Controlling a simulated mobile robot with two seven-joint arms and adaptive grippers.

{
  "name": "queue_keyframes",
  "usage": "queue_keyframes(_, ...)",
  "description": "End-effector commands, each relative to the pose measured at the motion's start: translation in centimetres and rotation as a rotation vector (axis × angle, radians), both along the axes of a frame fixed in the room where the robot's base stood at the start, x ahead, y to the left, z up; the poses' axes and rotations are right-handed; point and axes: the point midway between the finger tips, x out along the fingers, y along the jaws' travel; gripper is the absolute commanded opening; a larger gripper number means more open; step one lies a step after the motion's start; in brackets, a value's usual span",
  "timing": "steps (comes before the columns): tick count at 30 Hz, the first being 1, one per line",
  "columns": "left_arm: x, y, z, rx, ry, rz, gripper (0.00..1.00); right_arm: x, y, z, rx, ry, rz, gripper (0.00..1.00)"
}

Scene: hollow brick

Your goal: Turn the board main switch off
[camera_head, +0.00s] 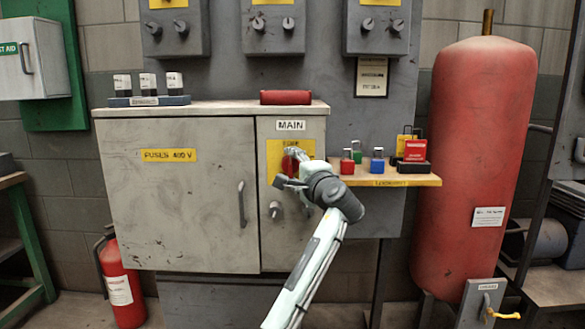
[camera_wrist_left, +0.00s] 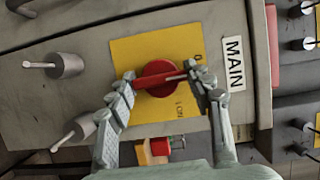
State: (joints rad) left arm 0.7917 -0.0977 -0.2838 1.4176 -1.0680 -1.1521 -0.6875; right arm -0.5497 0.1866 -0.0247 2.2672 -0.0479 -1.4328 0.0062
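The main switch (camera_head: 289,163) is a red round knob with a red bar handle on a yellow plate (camera_head: 305,148), under the MAIN label (camera_head: 291,125) on the grey cabinet. In the left wrist view, the red handle (camera_wrist_left: 158,79) lies between my left gripper's (camera_wrist_left: 163,80) spread fingertips, one near each end of the bar. I cannot tell whether they touch it. Marks, one reading ON, show on the plate beside the knob; I cannot tell which mark the handle points to. My left gripper (camera_head: 290,168) partly covers the switch in the head view. My right gripper is not in view.
Two small grey knobs (camera_wrist_left: 66,65) sit below the switch. The fuses door (camera_head: 190,215) with its handle (camera_head: 241,204) is left of it. A wooden shelf (camera_head: 425,180) with padlocks juts out at right, close to my left arm. A red tank (camera_head: 475,150) stands farther right.

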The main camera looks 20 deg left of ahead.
Motion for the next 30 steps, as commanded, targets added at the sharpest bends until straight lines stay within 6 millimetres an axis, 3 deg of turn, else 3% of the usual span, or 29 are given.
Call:
queue_keyframes(3, 0.0, 0.1, 0.0, -0.002, 0.000, 0.001, 0.60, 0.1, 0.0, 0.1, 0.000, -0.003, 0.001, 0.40)
queue_keyframes(14, -0.5, -0.4, -0.1, -0.001, 0.001, -0.001, 0.60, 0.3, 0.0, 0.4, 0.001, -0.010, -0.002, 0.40)
queue_keyframes(30, -8.2, -6.6, 0.0, -0.003, 0.000, -0.002, 0.60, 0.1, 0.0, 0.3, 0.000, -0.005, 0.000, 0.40)
